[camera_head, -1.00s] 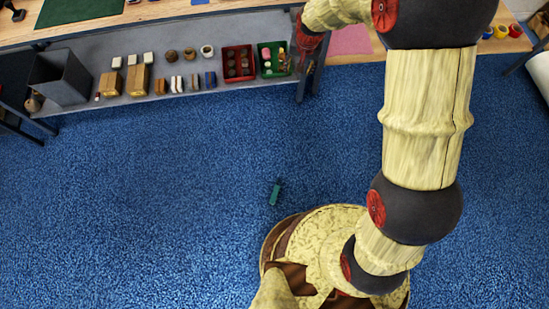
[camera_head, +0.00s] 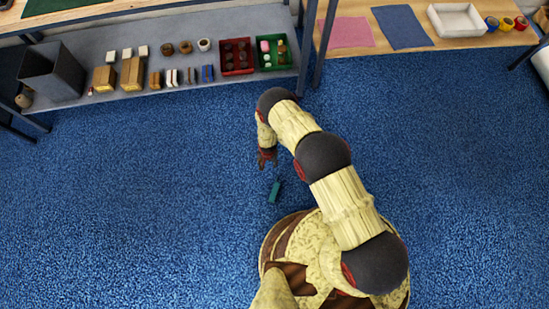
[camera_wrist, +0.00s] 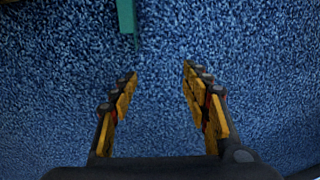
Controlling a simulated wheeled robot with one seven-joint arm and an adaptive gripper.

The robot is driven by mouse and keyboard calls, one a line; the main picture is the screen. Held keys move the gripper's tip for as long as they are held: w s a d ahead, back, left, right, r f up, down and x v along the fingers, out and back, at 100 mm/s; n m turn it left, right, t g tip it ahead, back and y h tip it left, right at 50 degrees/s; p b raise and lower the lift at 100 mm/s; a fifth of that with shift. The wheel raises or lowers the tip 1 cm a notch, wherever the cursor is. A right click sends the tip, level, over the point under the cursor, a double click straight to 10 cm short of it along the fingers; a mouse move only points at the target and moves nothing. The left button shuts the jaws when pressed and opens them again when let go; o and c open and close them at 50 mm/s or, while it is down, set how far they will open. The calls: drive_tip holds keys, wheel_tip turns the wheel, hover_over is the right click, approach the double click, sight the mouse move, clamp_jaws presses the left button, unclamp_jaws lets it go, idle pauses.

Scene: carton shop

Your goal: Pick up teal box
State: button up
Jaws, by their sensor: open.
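The teal box (camera_head: 274,191) is a small, narrow block on the blue carpet, just in front of my round base. In the wrist view the teal box (camera_wrist: 126,16) shows at the top, left of centre, and is partly cut off by the frame edge. My gripper (camera_head: 267,165) points down above the carpet, a little beyond the box in the head view. In the wrist view my gripper (camera_wrist: 160,72) has its two yellow and black fingers spread wide with only carpet between them. The box is outside the fingers and apart from them.
A grey shelf (camera_head: 140,101) along the back holds a dark bin (camera_head: 50,77), a red crate (camera_head: 236,57), a green crate (camera_head: 272,55) and several small blocks. A wooden table (camera_head: 460,38) with a white tray (camera_head: 457,19) stands at the back right. The carpet around the box is clear.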

drive_tip(key=b, duration=0.2)
approach(275, 191)
drive_tip(key=shift+g, duration=0.3)
drive_tip(key=f, duration=0.2)
drive_tip(key=a+f, duration=0.1)
drive_tip(key=f, duration=0.2)
drive_tip(key=shift+s+a+f, duration=0.1)
drive_tip(key=shift+f, duration=0.2)
drive_tip(key=shift+w+d+f+b, duration=0.1)
drive_tip(key=shift+f+b, duration=0.5)
drive_tip(key=shift+f, duration=0.4)
drive_tip(key=shift+w+d+f+b, duration=0.1)
drive_tip(key=shift+f+b, duration=0.45)
drive_tip(key=shift+f, duration=0.45)
drive_tip(key=shift+w+d+f+b, duration=0.15)
drive_tip(key=shift+f+b, duration=0.45)
drive_tip(key=shift+f, duration=0.4)
drive_tip(key=c, duration=1.1)
clamp_jaws()
